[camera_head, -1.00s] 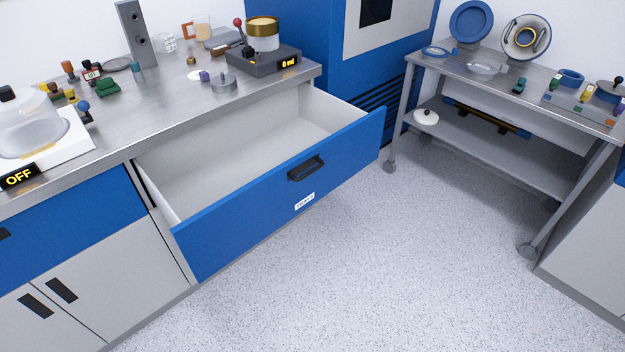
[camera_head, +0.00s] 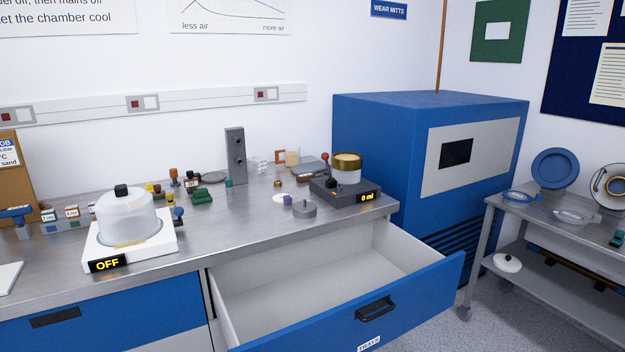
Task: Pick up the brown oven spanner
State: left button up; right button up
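I cannot pick out a brown oven spanner for certain. A small brown shape (camera_head: 302,178) lies on the bench beside a dark flat box (camera_head: 309,168), too small to name. The open drawer (camera_head: 413,304) of the bench has a blue front and a black handle (camera_head: 375,309); the visible part of its inside is empty. Neither of my grippers is in the head view.
The steel bench (camera_head: 225,227) holds a white heater marked OFF (camera_head: 132,250) with a clear dome and several small items. A blue oven cabinet (camera_head: 390,145) stands right of it. A trolley (camera_head: 545,219) stands at right. The drawer juts out over the floor.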

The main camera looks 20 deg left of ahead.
aim_at(306, 177)
jog(key=i+l+u, duration=0.2)
jog(key=i, duration=0.25)
jog(key=i+l+u, duration=0.25)
jog(key=i, duration=0.15)
jog(key=j, duration=0.1)
